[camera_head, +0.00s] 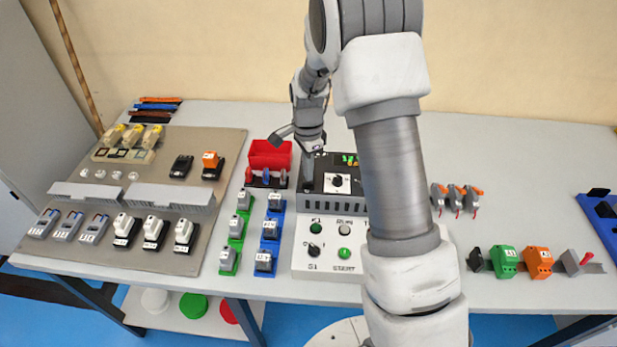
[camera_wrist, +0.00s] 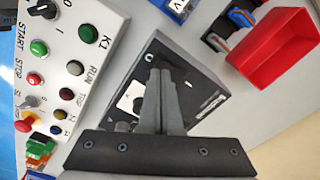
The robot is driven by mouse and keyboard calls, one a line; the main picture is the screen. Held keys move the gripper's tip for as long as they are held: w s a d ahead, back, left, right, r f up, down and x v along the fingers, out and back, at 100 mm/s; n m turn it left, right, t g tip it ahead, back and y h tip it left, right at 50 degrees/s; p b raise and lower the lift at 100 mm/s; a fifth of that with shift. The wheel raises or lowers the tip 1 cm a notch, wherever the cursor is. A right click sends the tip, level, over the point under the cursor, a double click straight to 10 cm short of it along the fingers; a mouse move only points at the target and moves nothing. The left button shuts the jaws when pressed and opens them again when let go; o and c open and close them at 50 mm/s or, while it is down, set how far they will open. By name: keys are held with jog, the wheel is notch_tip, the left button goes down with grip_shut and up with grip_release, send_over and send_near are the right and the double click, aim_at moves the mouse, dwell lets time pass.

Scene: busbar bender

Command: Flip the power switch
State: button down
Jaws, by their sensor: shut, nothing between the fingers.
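The box with a dark top panel (camera_head: 345,165) stands at the back middle of the table. On it is a white plate with a black knob (camera_head: 338,181). The white plate (camera_wrist: 127,98) also shows in the wrist view, partly covered by the fingers, with pale marks on the dark panel around it. My gripper (camera_head: 308,187) points down at the left part of this box. In the wrist view its closed fingers (camera_wrist: 162,76) are together, empty, over the panel beside the plate. Whether they touch the panel or any switch, I cannot tell.
A white control panel (camera_head: 300,262) with buttons and a selector knob stands in front of the box. A red bin (camera_head: 268,157) stands behind left. Green and blue holders with grey blocks (camera_head: 270,229) are at left. My arm hides the table right of the box.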

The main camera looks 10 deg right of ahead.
jog(key=shift+f+b, duration=0.45)
jog(key=shift+f, duration=0.25)
jog(key=shift+r, duration=0.1)
jog(key=shift+r+p, duration=2.4)
jog(key=shift+r, duration=1.05)
jog(key=s+r+n+t, duration=0.1)
jog(key=s+r+n, duration=0.35)
jog(key=r, duration=0.45)
jog(key=s+r+n+t, duration=0.2)
jog(key=s+r+n, duration=0.1)
jog(key=s+r, duration=0.4)
jog(key=s+r+n+t, duration=0.1)
jog(key=s+r+n, duration=0.2)
jog(key=s, duration=0.4)
jog(key=s+r+n+t, duration=0.1)
jog(key=s+r+n, duration=0.2)
jog(key=s+n, duration=0.2)
jog(key=s, duration=0.3)
jog(key=shift+s+r+t, duration=0.25)
jog(key=shift+r+t, duration=0.05)
jog(key=shift+r, duration=0.1)
